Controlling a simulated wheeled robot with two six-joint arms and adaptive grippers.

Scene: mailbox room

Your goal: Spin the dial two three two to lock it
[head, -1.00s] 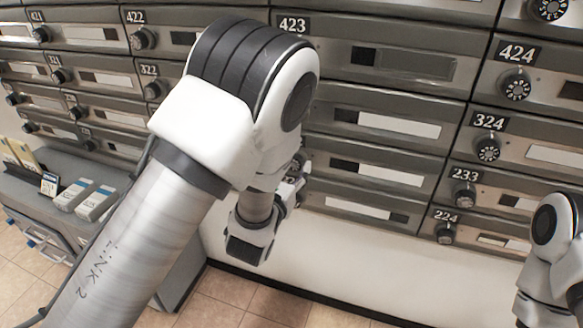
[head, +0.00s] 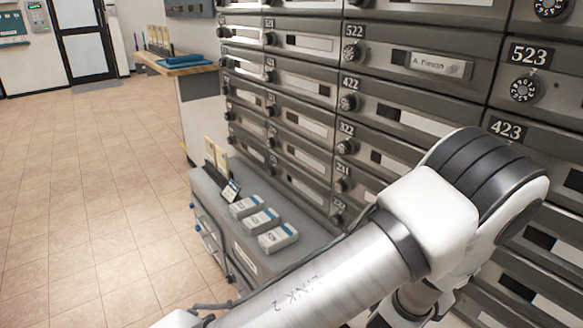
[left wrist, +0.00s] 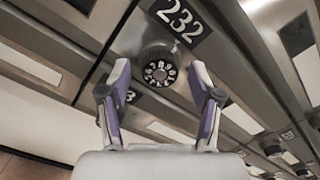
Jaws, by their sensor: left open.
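The dial (left wrist: 160,72) is a dark round knob with a white-marked face. It sits just below the "232" label (left wrist: 181,20) on a metal mailbox door in the left wrist view. My left gripper (left wrist: 159,76) is open, with one finger to either side of the dial in the picture. I cannot tell whether the fingers touch it. In the head view my left arm crosses the lower right and hides its gripper and the 232 box. My right gripper is out of view.
Rows of mailboxes with dials, such as the 523 dial (head: 525,88) and 422 dial (head: 348,102), fill the right side. A grey cabinet (head: 215,185) with several small boxes stands left of my arm. The tiled floor (head: 95,190) at left is clear.

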